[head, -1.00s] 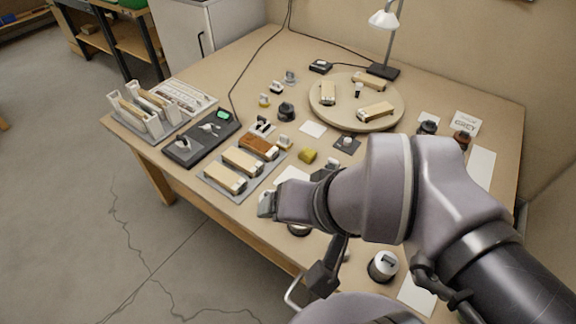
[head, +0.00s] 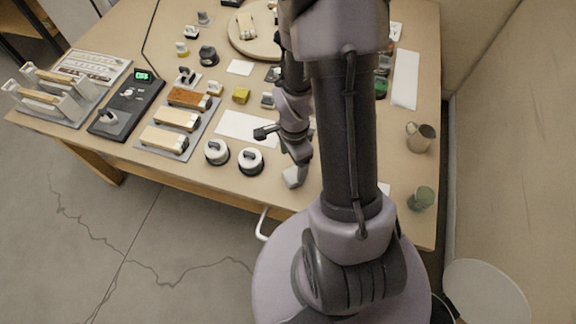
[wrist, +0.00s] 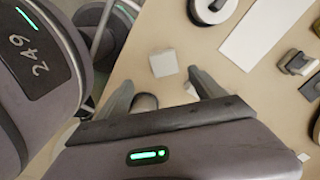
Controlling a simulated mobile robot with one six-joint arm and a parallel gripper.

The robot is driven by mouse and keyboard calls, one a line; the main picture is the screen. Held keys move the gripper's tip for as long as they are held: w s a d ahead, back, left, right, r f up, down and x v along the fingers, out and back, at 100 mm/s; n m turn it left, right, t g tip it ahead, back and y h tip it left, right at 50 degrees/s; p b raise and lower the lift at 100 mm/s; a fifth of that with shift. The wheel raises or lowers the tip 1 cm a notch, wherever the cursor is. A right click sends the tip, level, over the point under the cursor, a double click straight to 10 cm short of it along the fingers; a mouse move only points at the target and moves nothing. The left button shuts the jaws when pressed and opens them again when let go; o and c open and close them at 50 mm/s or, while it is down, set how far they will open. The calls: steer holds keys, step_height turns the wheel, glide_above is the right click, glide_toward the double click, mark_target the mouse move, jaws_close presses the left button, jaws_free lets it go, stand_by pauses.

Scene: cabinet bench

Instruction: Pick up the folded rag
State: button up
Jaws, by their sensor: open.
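A small pale grey-white folded piece, which looks like the folded rag (head: 294,176), lies on the table near its front edge, just below my arm in the head view. In the wrist view the rag (wrist: 163,62) shows flat and roughly square, just beyond the fingertips and between their lines. My gripper (wrist: 162,78) is open, with the two fingers apart and nothing held. The height between the fingers and the rag is hard to judge. In the head view my arm partly hides the gripper.
Two round white-topped items with dark bases (head: 250,160) (head: 217,151) sit left of the rag. A white sheet (head: 240,128) lies behind them. A yellow block (head: 241,95) is farther back. A metal mug (head: 419,137) and a green cup (head: 421,198) stand at the right.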

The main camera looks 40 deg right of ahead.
steer(key=b, duration=0.2)
glide_above(292, 175)
steer(key=f, duration=0.5)
steer(key=shift+s+a+f, duration=0.2)
steer(key=shift+s, duration=0.15)
steer(key=f, duration=0.1)
steer(key=f+b, duration=0.1)
steer(key=f, duration=0.1)
steer(key=f+b, duration=0.1)
steer(key=f, duration=0.1)
steer(key=shift+w+d+f, duration=0.2)
steer(key=shift+w, duration=0.15)
steer(key=shift+r, duration=0.15)
steer(key=shift+c, duration=0.9)
steer(key=c, duration=1.4)
